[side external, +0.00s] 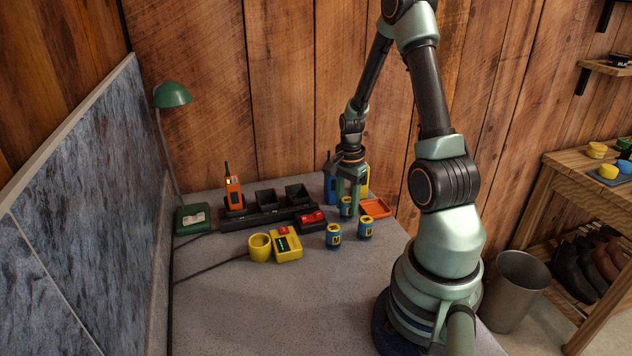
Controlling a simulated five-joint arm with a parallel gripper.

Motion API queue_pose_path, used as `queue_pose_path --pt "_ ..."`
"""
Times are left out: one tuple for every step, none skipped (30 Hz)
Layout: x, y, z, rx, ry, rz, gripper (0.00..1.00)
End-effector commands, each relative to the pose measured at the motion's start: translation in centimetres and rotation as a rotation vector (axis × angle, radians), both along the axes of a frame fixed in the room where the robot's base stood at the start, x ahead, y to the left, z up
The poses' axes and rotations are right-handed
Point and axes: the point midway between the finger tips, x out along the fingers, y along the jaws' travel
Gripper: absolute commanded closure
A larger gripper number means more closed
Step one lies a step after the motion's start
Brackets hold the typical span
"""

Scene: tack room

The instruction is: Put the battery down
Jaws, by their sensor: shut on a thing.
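My gripper (348,200) points down over the right back part of the grey table. It is shut on a blue battery with a yellow mark (346,209); the fingers hide its upper part. The held battery is at or just above the table top; I cannot tell whether it touches. Two similar blue batteries stand upright in front of it, one at the left (333,237) and one at the right (365,228).
An orange tray (376,208) lies right of my gripper. A blue and yellow object (363,184) stands behind it. To the left are a red-topped black box (311,218), a yellow device (287,246), a yellow cup (260,248) and a black charger rack (268,216) with an orange radio (234,193). The front table is clear.

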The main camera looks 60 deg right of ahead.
Motion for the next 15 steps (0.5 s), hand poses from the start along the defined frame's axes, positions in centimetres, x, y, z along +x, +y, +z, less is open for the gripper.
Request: queue_pose_path --pt "0.02 -0.02 0.03 0.0 0.0 0.0 1.0" --pt "0.02 -0.02 0.03 0.0 0.0 0.0 1.0" --pt "0.01 -0.01 -0.01 0.0 0.0 0.0 1.0" --pt "0.01 0.0 -0.07 0.0 0.0 0.0 1.0" --pt "0.0 0.0 -0.16 0.0 0.001 0.0 1.0" --pt "-0.01 0.0 -0.28 0.0 0.001 0.0 1.0" --pt "-0.01 0.01 -0.32 0.001 0.001 0.0 0.52" --pt "0.0 0.0 -0.29 0.0 0.001 0.0 0.41" --pt "0.0 0.0 -0.28 0.0 0.001 0.0 0.26" --pt "0.0 0.0 -0.28 0.0 0.001 0.0 0.26" --pt "0.0 0.0 -0.27 0.0 0.0 0.0 0.26" --pt "0.0 0.0 -0.27 0.0 0.0 0.0 0.26" --pt "0.0 0.0 -0.27 0.0 0.0 0.0 0.26" --pt "0.0 0.0 -0.27 0.0 0.0 0.0 0.26" --pt "0.0 0.0 -0.27 0.0 0.0 0.0 0.26"
